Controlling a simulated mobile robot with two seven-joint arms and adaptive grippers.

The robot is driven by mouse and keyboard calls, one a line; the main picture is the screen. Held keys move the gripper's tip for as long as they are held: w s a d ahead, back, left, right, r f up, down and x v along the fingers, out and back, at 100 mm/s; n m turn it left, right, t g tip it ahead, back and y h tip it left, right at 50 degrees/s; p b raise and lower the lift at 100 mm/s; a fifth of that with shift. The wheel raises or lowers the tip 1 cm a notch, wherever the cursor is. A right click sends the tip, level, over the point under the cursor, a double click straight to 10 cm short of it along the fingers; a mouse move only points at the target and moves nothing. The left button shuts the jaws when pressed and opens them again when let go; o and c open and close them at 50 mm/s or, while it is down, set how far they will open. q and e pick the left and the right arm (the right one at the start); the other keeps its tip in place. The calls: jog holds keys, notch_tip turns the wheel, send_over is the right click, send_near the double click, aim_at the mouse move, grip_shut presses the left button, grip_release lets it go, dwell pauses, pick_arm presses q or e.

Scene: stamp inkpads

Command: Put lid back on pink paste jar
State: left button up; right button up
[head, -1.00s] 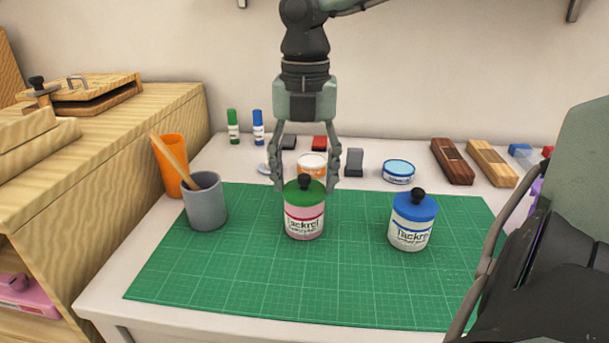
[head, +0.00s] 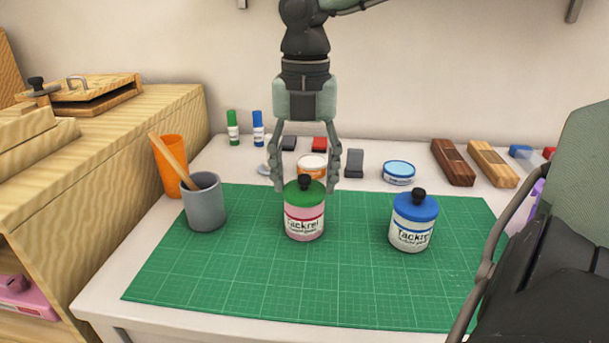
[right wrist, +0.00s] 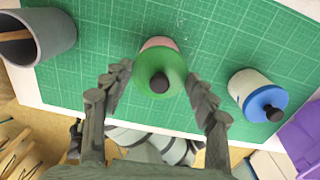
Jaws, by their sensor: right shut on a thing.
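The pink paste jar (head: 304,226) stands upright on the green cutting mat (head: 250,285), with its pink-striped label facing me. The green lid (head: 298,196) with a black knob sits on top of it, and it also shows in the right wrist view (right wrist: 172,64). My right gripper (head: 306,187) comes down from above, with one finger on each side of the green lid. It is shut on the lid, though the exact contact is hard to see. In the right wrist view, its fingertips (right wrist: 160,77) flank the lid. My left gripper is not in view.
A blue-lidded jar (head: 411,235) stands to the right on the mat. A grey cup (head: 206,210) with a wooden stick and an orange cup (head: 168,155) stand left. Inkpads, markers and wooden blocks (head: 453,165) line the back. The mat's front is clear.

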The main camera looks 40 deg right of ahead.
jog(key=o, duration=0.8)
jog(key=shift+o, duration=0.5)
jog(key=o, duration=0.3)
jog(key=shift+r+p, duration=1.95)
jog(key=shift+r, duration=1.6)
jog(key=shift+c, duration=0.4)
